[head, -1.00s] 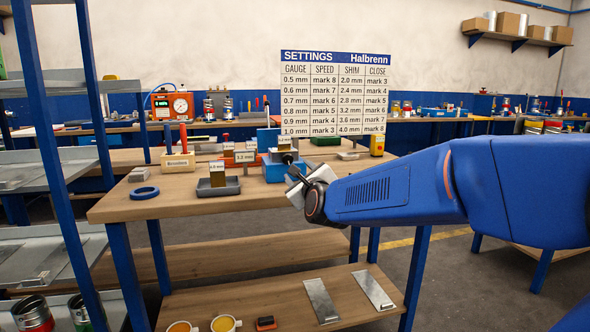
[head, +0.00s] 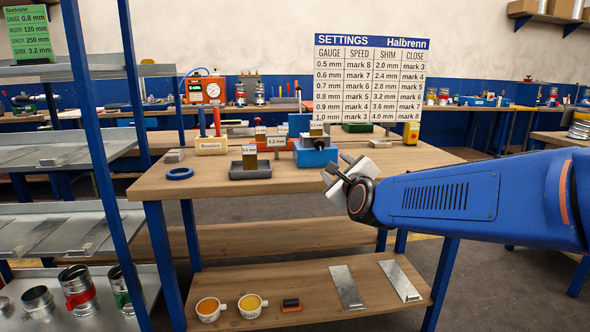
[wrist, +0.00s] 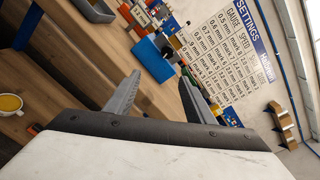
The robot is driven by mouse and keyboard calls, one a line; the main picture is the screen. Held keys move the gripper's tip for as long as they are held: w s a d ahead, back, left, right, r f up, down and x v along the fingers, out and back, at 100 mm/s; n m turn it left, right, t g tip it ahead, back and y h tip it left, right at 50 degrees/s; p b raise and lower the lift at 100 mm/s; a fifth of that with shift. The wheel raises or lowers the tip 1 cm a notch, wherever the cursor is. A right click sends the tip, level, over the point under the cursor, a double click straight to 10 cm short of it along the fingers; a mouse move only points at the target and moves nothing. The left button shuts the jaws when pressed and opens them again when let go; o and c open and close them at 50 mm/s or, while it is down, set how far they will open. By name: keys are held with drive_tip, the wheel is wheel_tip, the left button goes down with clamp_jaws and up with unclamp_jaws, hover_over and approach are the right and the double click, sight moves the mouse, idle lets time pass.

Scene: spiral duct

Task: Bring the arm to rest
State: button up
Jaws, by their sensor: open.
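My blue arm (head: 470,200) reaches in from the right in the head view. My gripper (head: 338,170) is over the right front part of the wooden table (head: 215,182). In the wrist view my gripper (wrist: 160,88) has its two fingers apart with nothing between them. The blue block device (head: 315,157) on the table stands beyond the fingers, apart from them. It also shows in the wrist view (wrist: 150,55).
A grey tray (head: 237,172), a blue ring (head: 180,173) and a wooden holder (head: 211,147) stand on the table. A settings board (head: 370,80) stands behind. A blue-posted shelf rack (head: 88,130) is at left. Two metal plates (head: 346,287) lie on the lower shelf.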

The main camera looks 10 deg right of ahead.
drive_tip(key=s+d+f+n+g, duration=0.2)
drive_tip(key=s+f+n+g, duration=0.2)
drive_tip(key=s+f+n, duration=0.3)
drive_tip(key=s+d+f+n+g, duration=0.2)
drive_tip(key=s+f+n+g, duration=0.2)
drive_tip(key=s+f+n, duration=0.3)
drive_tip(key=s+d+f+n+g, duration=0.3)
drive_tip(key=s+f+n, duration=0.4)
drive_tip(key=s+n, duration=0.6)
drive_tip(key=s+g, duration=0.1)
drive_tip(key=s, duration=0.8)
drive_tip(key=shift+s+f+g, duration=0.15)
drive_tip(key=shift+f+g, duration=0.1)
drive_tip(key=shift+g, duration=0.05)
